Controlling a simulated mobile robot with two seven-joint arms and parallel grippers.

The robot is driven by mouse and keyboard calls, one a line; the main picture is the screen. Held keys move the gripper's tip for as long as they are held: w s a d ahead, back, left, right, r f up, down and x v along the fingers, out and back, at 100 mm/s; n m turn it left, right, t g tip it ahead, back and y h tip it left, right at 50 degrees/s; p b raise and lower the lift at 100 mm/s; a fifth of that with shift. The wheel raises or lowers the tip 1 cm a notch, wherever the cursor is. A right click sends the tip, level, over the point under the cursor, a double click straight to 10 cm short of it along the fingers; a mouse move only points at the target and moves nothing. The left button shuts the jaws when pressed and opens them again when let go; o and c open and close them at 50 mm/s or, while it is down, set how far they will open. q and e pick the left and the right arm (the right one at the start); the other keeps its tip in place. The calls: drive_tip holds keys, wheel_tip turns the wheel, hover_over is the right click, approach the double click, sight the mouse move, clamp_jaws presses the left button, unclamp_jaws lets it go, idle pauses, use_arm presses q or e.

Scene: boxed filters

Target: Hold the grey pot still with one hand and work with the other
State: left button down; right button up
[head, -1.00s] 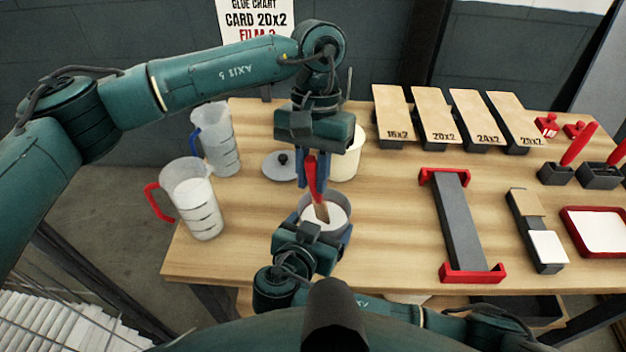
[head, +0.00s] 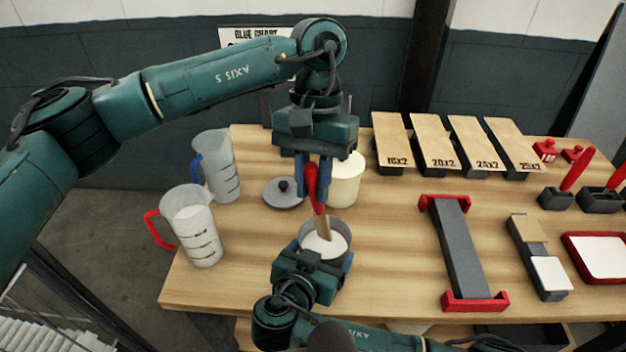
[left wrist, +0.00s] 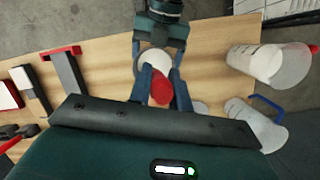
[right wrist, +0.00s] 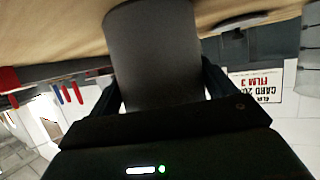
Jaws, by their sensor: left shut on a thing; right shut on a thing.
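The grey pot (head: 338,232) stands on the table near its front edge, with white contents (head: 322,243) inside. My right gripper (head: 326,268) is shut on the pot from the front; in the right wrist view the pot (right wrist: 155,55) fills the space between the fingers. My left gripper (head: 318,190) is above the pot, shut on the red handle (head: 311,180) of a stirrer whose wooden lower part (head: 324,228) reaches into the white contents. In the left wrist view the red handle (left wrist: 161,88) sits between the fingers. The stirrer's tip is hidden.
A grey lid (head: 283,195) and a cream tub (head: 345,182) stand behind the pot. Two measuring jugs, blue-handled (head: 217,165) and red-handled (head: 190,225), are at left. A grey fixture with red ends (head: 460,250) lies right, with bare table between.

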sight(313, 165)
use_arm(q)
drive_tip(key=shift+r, duration=0.1)
idle(0.4)
drive_tip(key=shift+r, duration=2.95)
use_arm(e)
drive_tip(key=o, duration=1.3)
drive_tip(key=v, duration=0.7)
drive_tip(key=shift+s+a+r, duration=0.1)
drive_tip(key=shift+s, duration=0.15)
